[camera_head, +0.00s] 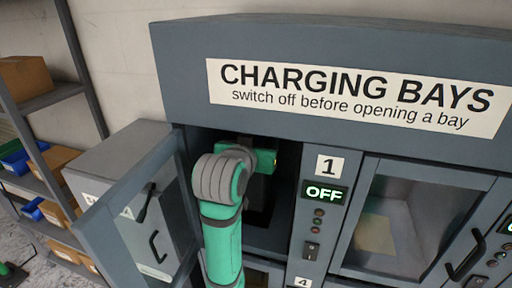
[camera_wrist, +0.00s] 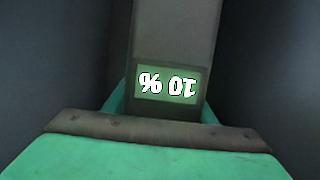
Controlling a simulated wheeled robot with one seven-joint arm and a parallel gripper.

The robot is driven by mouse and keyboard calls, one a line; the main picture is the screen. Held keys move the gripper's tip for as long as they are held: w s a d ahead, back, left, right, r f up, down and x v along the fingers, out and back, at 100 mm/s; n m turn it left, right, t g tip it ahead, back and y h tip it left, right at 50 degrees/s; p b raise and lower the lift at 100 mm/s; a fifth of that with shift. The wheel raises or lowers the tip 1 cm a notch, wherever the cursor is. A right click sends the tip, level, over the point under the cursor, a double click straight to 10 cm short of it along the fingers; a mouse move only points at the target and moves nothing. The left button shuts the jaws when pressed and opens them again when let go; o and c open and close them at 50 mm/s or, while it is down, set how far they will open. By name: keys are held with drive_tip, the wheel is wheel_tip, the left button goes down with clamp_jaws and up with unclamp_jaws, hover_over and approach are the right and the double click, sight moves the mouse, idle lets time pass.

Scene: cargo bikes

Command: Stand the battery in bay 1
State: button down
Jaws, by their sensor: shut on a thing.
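Bay 1 (camera_head: 284,232) is the open compartment left of the "1" label, and its glass door (camera_head: 100,232) is swung out to the left. My arm reaches into it, and my gripper (camera_head: 263,162) is inside the upper part of the bay. My gripper is shut on the battery (camera_wrist: 172,38), a dark grey block whose small display reads 10 %, upside down in the wrist view. In the head view the battery (camera_head: 259,196) is a dark shape below my gripper, partly hidden by my arm. I cannot tell whether its base touches the bay floor.
The bay 1 panel shows OFF (camera_head: 325,193) above small lamps and a switch (camera_head: 311,250). A closed glass-doored bay (camera_head: 405,220) is to the right. A grey cabinet (camera_head: 120,160) stands behind the open door. A shelf rack (camera_head: 45,100) with boxes and blue bins is at far left.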

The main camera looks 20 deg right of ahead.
drive_tip(key=f, duration=0.3)
drive_tip(key=shift+d+f, duration=0.15)
drive_tip(key=shift+d, duration=0.1)
drive_tip(key=shift+w+a+f, duration=0.1)
drive_tip(key=shift+f, duration=0.05)
drive_tip(key=c, duration=0.8)
unclamp_jaws()
drive_tip(key=shift+f, duration=0.15)
drive_tip(key=shift+a, duration=0.1)
drive_tip(key=v, duration=1.2)
drive_tip(key=shift+r, duration=0.3)
